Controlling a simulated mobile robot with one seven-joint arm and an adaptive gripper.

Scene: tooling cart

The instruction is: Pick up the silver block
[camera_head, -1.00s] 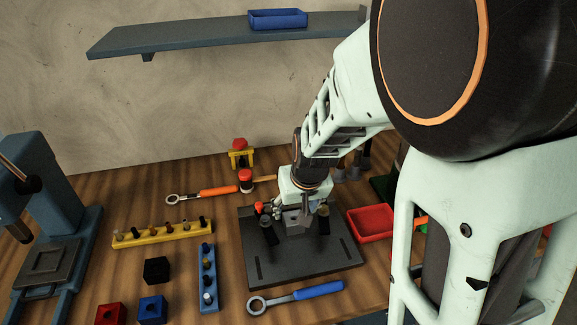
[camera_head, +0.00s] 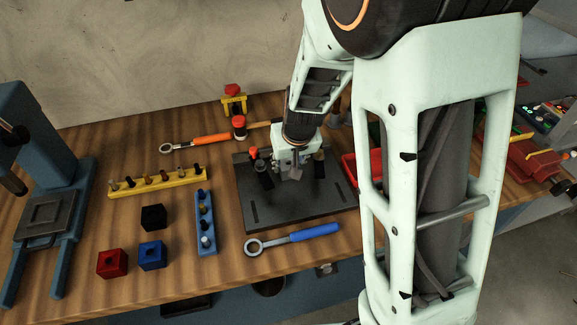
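A silver-grey block (camera_head: 291,173) shows at the dark fixture plate (camera_head: 290,212), right under my gripper (camera_head: 293,163). My gripper points down at it from above, very close or touching. Its fingers are small and blend with the grey block and the fixture parts, so I cannot tell whether they are closed on it. Part of the block is hidden by the gripper. Clamps with a red tip (camera_head: 253,153) stand beside it on the plate.
A blue-handled wrench (camera_head: 300,237) lies in front of the plate. A red tray (camera_head: 349,169) is to its right, partly behind my arm. To the left are a blue rack (camera_head: 205,225), a yellow rack (camera_head: 160,184), and black, red and blue cubes (camera_head: 152,255).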

